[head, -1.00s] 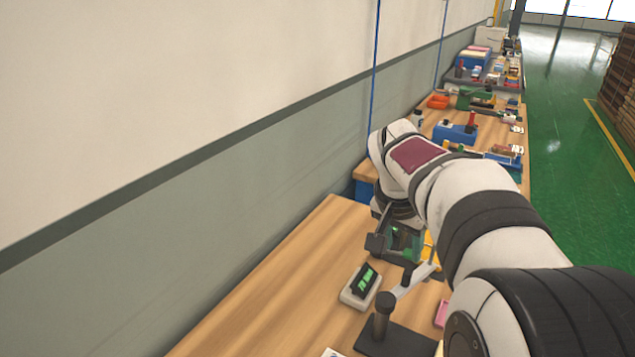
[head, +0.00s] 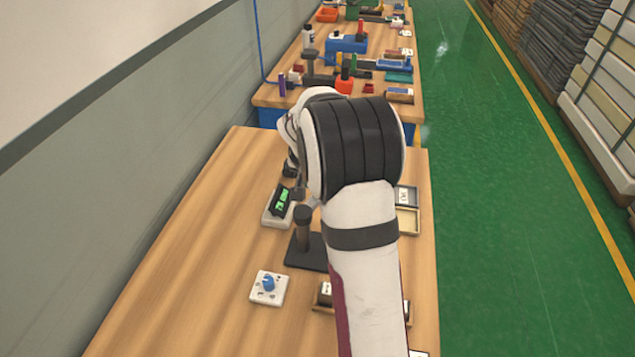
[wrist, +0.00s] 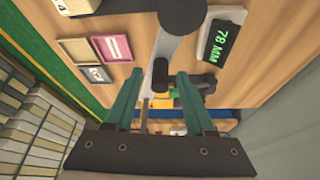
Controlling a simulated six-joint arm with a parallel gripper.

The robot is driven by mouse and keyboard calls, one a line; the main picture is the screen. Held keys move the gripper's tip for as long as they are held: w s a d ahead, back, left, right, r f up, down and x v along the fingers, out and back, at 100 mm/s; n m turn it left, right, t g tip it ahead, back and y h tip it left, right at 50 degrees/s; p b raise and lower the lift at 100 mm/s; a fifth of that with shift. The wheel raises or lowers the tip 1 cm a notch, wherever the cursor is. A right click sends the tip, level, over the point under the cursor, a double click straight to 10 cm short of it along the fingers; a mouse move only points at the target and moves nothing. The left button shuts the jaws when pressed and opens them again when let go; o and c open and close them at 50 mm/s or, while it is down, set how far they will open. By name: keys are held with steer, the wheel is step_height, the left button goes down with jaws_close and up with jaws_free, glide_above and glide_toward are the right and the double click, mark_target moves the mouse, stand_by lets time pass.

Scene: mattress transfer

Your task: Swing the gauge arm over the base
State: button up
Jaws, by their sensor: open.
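The gauge has a dark post (head: 303,230) on a black base plate (head: 305,255), left of my arm in the head view. In the wrist view the post's round top (wrist: 184,14) is at the upper edge, and the light grey gauge arm (wrist: 172,45) reaches from it toward my gripper (wrist: 155,82). A dark cylinder (wrist: 160,74) at the arm's end lies between my two teal fingers. The fingers are apart, one on each side; contact cannot be told. In the head view my own arm hides the gripper and gauge arm.
A display reading 78 MM (wrist: 222,40) stands beside the gauge, also in the head view (head: 281,204). A white plate with a blue knob (head: 268,287) lies nearer. Small trays (head: 407,220) lie right of my arm. The bench's left side is bare.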

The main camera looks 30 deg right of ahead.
jaws_close()
stand_by(1.4)
